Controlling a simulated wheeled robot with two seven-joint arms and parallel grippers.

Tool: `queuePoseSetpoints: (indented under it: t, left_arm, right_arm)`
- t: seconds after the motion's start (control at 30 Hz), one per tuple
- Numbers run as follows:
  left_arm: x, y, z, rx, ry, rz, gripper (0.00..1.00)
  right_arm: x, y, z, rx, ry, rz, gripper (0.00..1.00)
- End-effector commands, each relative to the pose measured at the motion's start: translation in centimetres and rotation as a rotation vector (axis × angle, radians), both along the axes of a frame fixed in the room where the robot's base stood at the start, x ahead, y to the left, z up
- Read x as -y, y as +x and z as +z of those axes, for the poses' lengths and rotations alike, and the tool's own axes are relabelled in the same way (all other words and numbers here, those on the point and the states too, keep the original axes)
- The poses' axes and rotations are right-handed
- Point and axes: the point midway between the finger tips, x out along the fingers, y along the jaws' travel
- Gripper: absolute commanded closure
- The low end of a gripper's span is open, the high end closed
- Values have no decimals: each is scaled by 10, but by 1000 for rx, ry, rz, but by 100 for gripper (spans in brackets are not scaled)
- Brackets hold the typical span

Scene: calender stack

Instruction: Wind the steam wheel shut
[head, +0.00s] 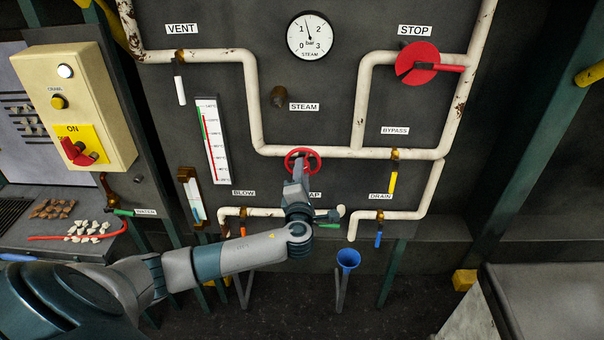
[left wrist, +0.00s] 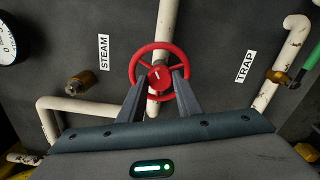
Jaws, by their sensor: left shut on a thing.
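The red steam wheel (head: 302,153) sits on the white pipe in the middle of the dark panel, below the STEAM label (head: 304,106). In the left wrist view the red wheel (left wrist: 157,60) shows face-on, with a small white mark near its hub. My left gripper (head: 298,172) reaches up to the wheel from below. In the left wrist view its two fingers (left wrist: 156,80) lie at the left and right of the wheel's lower half and are shut on it. My right gripper is in neither view.
A round gauge (head: 310,36) is above the wheel. A red STOP disc with a handle (head: 418,63) is at upper right. The yellow bypass lever (head: 393,182) and blue drain lever (head: 378,239) are right of my arm. A blue funnel (head: 348,259) stands below.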

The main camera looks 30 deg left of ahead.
Motion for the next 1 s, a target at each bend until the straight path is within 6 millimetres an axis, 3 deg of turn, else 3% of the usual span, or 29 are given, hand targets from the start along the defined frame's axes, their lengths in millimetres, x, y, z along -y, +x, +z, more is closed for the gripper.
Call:
queuePoseSetpoints:
  t: [1.0]
  left_arm:
    - [0, 0, 1, -271, 441, 0, 91]
  right_arm:
    - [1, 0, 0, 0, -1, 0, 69]
